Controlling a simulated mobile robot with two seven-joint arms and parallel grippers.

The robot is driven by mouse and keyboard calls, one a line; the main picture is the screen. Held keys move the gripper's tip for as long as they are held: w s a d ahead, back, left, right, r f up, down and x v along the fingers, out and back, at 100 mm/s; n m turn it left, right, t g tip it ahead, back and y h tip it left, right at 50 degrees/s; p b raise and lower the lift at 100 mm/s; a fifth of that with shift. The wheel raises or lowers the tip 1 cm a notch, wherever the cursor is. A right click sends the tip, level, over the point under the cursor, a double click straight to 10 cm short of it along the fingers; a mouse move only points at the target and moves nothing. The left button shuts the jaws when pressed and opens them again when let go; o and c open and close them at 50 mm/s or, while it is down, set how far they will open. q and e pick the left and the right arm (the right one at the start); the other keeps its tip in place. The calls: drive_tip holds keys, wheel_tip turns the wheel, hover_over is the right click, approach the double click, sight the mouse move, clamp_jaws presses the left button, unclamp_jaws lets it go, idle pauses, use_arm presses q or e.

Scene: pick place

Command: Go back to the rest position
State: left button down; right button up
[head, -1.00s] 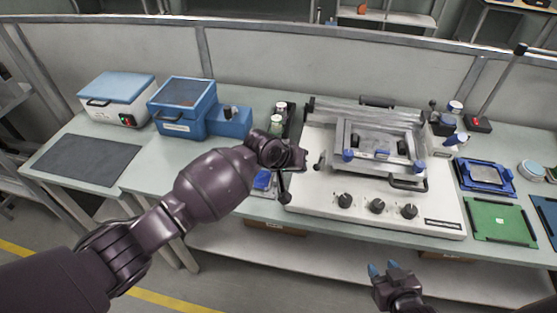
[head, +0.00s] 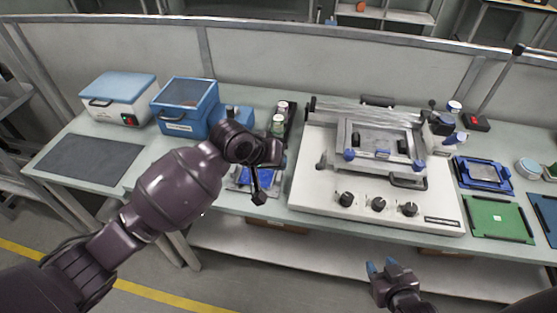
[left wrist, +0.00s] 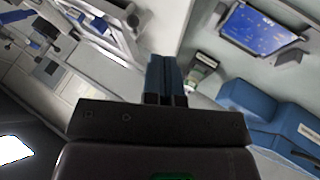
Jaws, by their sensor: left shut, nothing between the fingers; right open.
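My left gripper shows in the left wrist view (left wrist: 166,78) with its two blue fingers together and nothing between them. In the head view the left forearm reaches over the table's front edge, left of the white printer machine. The end of that arm hides part of a blue tray with a board (head: 243,178), which also shows in the left wrist view (left wrist: 262,32). My right gripper (head: 383,268) is low in the head view, in front of the table's edge, open and empty, with blue fingertips.
The white machine (head: 310,190) with front knobs fills the table's middle. A blue box (head: 182,127) and a blue-lidded white box (head: 118,100) stand at the left. Small jars (head: 278,122) stand behind the left arm. A green board (head: 497,217) lies at the right.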

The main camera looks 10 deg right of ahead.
drive_tip(key=shift+w+r, duration=0.15)
drive_tip(key=shift+w, duration=0.2)
use_arm(q)
drive_tip(key=w+a+r+m+t+h, duration=0.1)
drive_tip(key=w+r+m+t+h, duration=0.15)
drive_tip(key=w+r+t, duration=0.45)
drive_tip(key=s+a+f+n+t+y, duration=0.1)
drive_tip(key=s+a+f+t, duration=0.1)
drive_tip(key=a, duration=0.5)
drive_tip(key=s+a+f+t+y, duration=0.1)
drive_tip(key=s+a+t+y, duration=0.15)
drive_tip(key=a, duration=0.35)
drive_tip(key=s+a+f+n+g+y, duration=0.1)
drive_tip(key=s+a+f+n+y, duration=0.1)
drive_tip(key=s+a+f, duration=0.7)
drive_tip(key=s+a+f+n+g+y, duration=0.2)
drive_tip(key=s+a+f+y, duration=0.2)
drive_tip(key=s+a+f, duration=0.6)
drive_tip(key=s, duration=0.5)
drive_tip(key=shift+s+f, duration=0.3)
drive_tip(key=shift+s, duration=0.1)
use_arm(e)
drive_tip(key=shift+o, duration=0.5)
